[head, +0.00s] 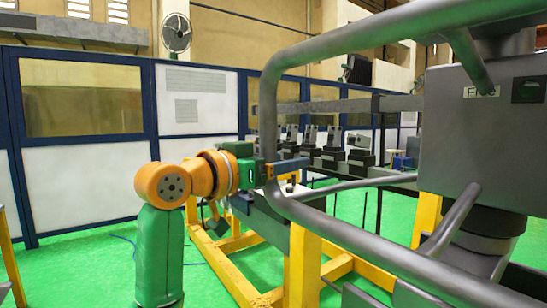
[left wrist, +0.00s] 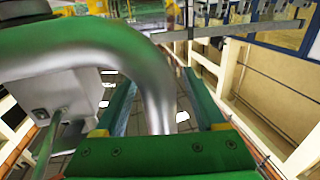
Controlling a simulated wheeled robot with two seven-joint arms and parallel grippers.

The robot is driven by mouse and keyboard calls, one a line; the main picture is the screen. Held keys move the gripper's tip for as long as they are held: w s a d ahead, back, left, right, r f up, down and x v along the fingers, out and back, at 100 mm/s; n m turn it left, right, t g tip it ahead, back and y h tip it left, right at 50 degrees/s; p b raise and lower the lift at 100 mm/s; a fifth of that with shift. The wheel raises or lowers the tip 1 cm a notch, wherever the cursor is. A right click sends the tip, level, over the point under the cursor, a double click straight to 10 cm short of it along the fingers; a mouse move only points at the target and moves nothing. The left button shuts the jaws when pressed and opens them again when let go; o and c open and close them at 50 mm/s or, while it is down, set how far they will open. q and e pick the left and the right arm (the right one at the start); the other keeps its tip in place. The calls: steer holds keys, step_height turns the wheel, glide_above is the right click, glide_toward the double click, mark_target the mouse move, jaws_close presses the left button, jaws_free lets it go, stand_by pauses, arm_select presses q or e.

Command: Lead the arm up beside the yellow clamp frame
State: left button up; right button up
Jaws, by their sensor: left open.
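The yellow clamp frame (head: 304,262) stands on the green floor at the lower middle of the head view, with yellow posts and low beams. My left gripper (head: 286,168), on the orange and green arm, is level with the top of the near yellow post, behind the bent grey tube (head: 268,110). The tube partly covers it. In the left wrist view my left gripper's two green fingers (left wrist: 158,95) are apart. The grey tube (left wrist: 155,75) bends down across the space between them; I cannot tell whether it touches them. My right gripper is not in view.
A grey machine box (head: 485,135) with tubes fills the right side. A row of dark blocks (head: 320,150) stands on a rail behind. White wall panels (head: 90,185) with blue frames close off the back left.

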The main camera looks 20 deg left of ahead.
arm_select(q)
steer(key=shift+s+a, duration=0.1)
steer(key=shift+s, duration=0.15)
steer(key=shift+c, duration=1.2)
jaws_close()
stand_by(1.8)
